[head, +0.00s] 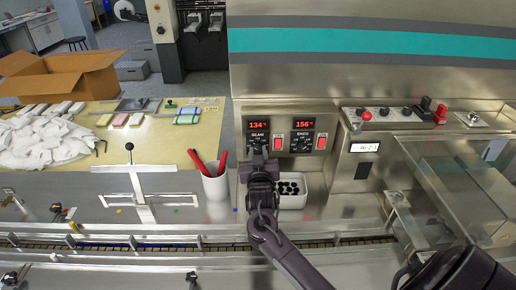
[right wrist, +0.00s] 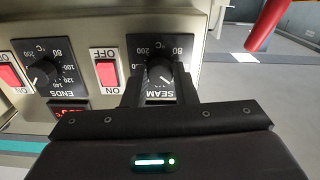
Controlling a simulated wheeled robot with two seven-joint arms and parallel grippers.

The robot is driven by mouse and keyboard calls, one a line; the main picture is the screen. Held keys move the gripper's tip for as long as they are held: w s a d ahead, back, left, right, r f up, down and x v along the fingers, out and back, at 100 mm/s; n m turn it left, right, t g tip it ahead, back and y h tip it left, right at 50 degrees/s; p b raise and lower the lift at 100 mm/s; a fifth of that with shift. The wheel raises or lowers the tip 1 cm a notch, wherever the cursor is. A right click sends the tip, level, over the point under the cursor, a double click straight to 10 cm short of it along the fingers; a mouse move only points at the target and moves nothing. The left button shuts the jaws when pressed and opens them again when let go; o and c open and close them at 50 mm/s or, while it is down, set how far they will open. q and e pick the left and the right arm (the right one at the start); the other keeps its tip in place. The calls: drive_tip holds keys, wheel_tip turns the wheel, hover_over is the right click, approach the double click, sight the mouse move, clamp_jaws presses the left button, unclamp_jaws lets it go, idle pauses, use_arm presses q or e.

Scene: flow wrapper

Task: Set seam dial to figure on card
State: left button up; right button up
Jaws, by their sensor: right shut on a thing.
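The seam dial (right wrist: 161,72) is a dark round knob with a white pointer, on a black plate marked SEAM and °C. My right gripper (right wrist: 160,88) is shut on this knob, one finger on each side; the wrist view shows the panel upside down. In the head view my right gripper (head: 258,150) covers most of the dial. The red seam display (head: 257,125) above it reads 134. I cannot make out a card with a figure. My left gripper is not in view.
Right of the seam dial are a red rocker switch (head: 279,142), the ends dial (head: 301,144) and its display (head: 304,125), reading 156. A clear guard (head: 465,185) is at right.

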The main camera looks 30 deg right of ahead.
drive_tip(key=n+p, duration=0.3)
drive_tip(key=n, duration=0.1)
drive_tip(key=shift+r, duration=0.1)
drive_tip(key=shift+n+p, duration=0.8)
drive_tip(key=shift+n, duration=1)
drive_tip(key=o, duration=1)
drive_tip(key=shift+s+a+f, duration=0.25)
drive_tip(key=shift+s, duration=0.15)
drive_tip(key=b+v, duration=0.2)
drive_tip(key=v, duration=0.5)
